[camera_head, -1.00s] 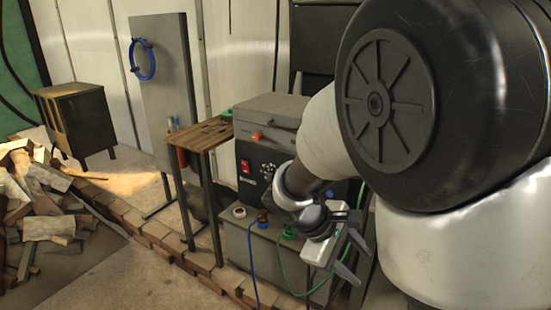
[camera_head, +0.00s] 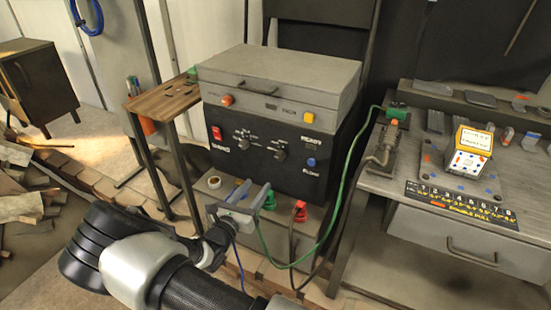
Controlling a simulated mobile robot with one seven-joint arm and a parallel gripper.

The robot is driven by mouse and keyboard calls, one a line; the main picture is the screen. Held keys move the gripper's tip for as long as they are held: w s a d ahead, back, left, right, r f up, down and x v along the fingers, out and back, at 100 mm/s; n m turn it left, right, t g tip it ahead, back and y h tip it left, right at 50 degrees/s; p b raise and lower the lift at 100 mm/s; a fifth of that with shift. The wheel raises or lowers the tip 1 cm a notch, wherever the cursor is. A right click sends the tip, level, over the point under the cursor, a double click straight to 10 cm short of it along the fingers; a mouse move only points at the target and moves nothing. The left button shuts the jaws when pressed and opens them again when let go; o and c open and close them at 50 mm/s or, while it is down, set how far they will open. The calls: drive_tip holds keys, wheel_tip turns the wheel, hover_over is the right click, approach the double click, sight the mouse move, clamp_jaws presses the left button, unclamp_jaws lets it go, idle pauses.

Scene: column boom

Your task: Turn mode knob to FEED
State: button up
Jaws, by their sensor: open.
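The machine has a black front panel (camera_head: 262,170) under a grey lidded box. A left knob (camera_head: 243,144) and a right knob (camera_head: 280,155) sit on the panel, with small marks around them. I cannot tell which is the mode knob, and FEED cannot be read. Their pointer directions are too small to tell. My gripper (camera_head: 256,187) is open and empty, in front of and below the panel in the picture. Its fingers point up toward the panel and appear apart from both knobs.
A red switch (camera_head: 216,133) and a blue button (camera_head: 311,162) are on the panel. A green cable (camera_head: 340,195) and a red connector (camera_head: 300,211) are close by at the right. A wooden side table (camera_head: 163,101) stands left; a grey bench (camera_head: 385,187) stands right.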

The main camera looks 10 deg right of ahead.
sight(279, 157)
drive_tip(key=b+x, duration=0.2)
drive_tip(key=x, duration=1.3)
drive_tip(key=shift+w+d+b, duration=0.2)
drive_tip(key=shift+d+b, duration=0.1)
drive_tip(key=shift+d, duration=0.1)
drive_tip(key=c, duration=1.1)
drive_tip(key=shift+o, duration=0.2)
